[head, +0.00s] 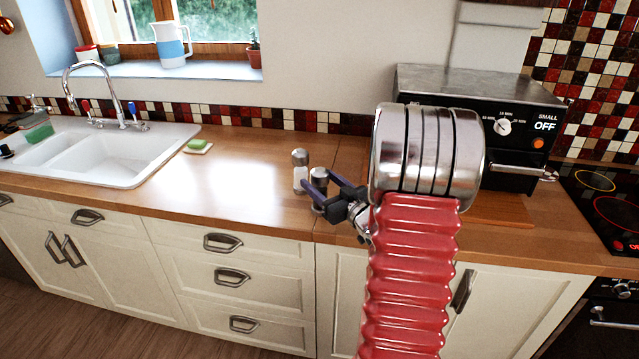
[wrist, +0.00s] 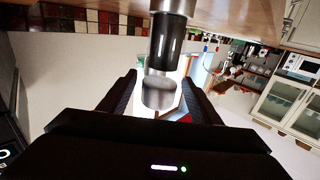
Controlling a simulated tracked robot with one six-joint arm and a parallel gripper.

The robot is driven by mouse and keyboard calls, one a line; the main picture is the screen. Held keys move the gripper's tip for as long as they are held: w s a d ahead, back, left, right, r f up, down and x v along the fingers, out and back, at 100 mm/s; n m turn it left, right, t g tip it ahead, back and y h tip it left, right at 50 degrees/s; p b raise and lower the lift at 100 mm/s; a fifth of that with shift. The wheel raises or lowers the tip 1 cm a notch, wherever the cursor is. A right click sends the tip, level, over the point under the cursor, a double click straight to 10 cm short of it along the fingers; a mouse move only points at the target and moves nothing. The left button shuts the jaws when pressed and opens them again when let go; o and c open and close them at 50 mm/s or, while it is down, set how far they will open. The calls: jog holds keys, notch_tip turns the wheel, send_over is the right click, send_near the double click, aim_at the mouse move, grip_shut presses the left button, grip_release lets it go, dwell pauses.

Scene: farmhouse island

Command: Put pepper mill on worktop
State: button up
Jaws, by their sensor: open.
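The pepper mill (head: 319,176), dark-bodied with a silver cap, stands upright on the wooden worktop (head: 240,172) beside a pale shaker with a silver top (head: 300,172). My gripper (head: 317,181) is open at the mill, with its lower part partly hidden by the fingers. In the wrist view, which is upside down, the mill's dark body and silver cap (wrist: 158,92) show between the two open jaws (wrist: 159,80). Its silver base (wrist: 172,6) is at the top edge, against the worktop (wrist: 225,12). I cannot tell whether either jaw touches it.
A black and steel oven (head: 520,135) stands on the right, with a wooden board (head: 505,210) in front and a hob (head: 605,200) beyond. The worktop between sponge and shakers is clear.

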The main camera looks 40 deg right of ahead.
jog(key=s+a, duration=0.1)
jog(key=s, duration=1)
jog(key=shift+s+a, duration=0.2)
jog(key=shift+a, duration=0.05)
jog(key=shift+w, duration=0.1)
jog(key=w+a+r+g+h, duration=0.2)
jog(key=a+r+g, duration=0.1)
jog(key=a, duration=0.3)
jog(key=w+a+r+g+h, duration=0.1)
jog(key=w+a+r+g, duration=0.2)
jog(key=a, duration=0.3)
jog(key=s+a+g+y, duration=0.2)
jog(key=s+a+g, duration=0.1)
jog(key=s+a, duration=0.6)
jog(key=s+a+n+g+y, duration=0.1)
jog(key=s+a+g+y, duration=0.2)
jog(key=s+a, duration=0.5)
jog(key=a, duration=0.7)
jog(key=shift+s+f, duration=0.35)
jog(key=shift+s, duration=0.05)
jog(key=shift+c, duration=0.6)
